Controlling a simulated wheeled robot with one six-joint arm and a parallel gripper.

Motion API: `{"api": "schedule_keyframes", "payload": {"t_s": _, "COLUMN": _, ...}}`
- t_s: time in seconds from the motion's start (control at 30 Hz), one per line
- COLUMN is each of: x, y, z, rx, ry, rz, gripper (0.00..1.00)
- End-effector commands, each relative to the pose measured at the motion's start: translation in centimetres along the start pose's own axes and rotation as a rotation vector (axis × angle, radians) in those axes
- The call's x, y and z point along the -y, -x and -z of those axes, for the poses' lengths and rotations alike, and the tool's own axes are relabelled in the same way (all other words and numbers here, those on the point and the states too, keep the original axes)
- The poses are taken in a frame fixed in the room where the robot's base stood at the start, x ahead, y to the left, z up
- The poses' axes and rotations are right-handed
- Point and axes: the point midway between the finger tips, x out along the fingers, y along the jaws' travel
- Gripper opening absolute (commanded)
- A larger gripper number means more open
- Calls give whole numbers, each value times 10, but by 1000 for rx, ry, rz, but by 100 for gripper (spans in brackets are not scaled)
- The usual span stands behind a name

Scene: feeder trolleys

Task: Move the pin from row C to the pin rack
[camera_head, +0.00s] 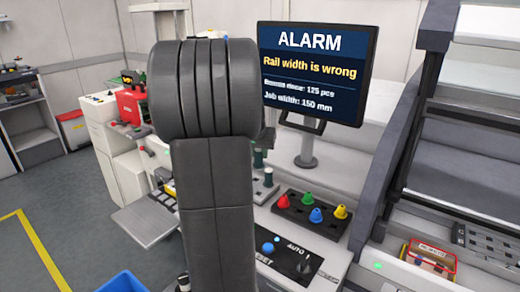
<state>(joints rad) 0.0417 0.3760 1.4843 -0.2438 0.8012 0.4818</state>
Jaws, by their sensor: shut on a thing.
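My arm's dark grey link fills the middle of the view, and my gripper is not visible; what it holds cannot be seen. I cannot tell which holder is the pin rack, and no row C label is readable.
A monitor (316,70) shows an alarm that the rail width is wrong. Below the holder is a control panel (300,262) with a blue button and an AUTO switch. A red-framed box (428,257) sits at right. A blue crate (122,282) is on the lower left.

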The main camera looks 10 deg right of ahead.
Motion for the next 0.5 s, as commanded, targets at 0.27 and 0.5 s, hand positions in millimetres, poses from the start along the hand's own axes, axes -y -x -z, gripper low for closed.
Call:
{"api": "schedule_keyframes", "payload": {"t_s": 0.27, "x": 0, "y": -13, "z": -8, "rx": 0, "ry": 0, "rz": 0, "gripper": 0}}
{"api": "schedule_keyframes", "payload": {"t_s": 0.5, "x": 0, "y": -28, "z": -16, "rx": 0, "ry": 1, "rz": 0, "gripper": 0}}
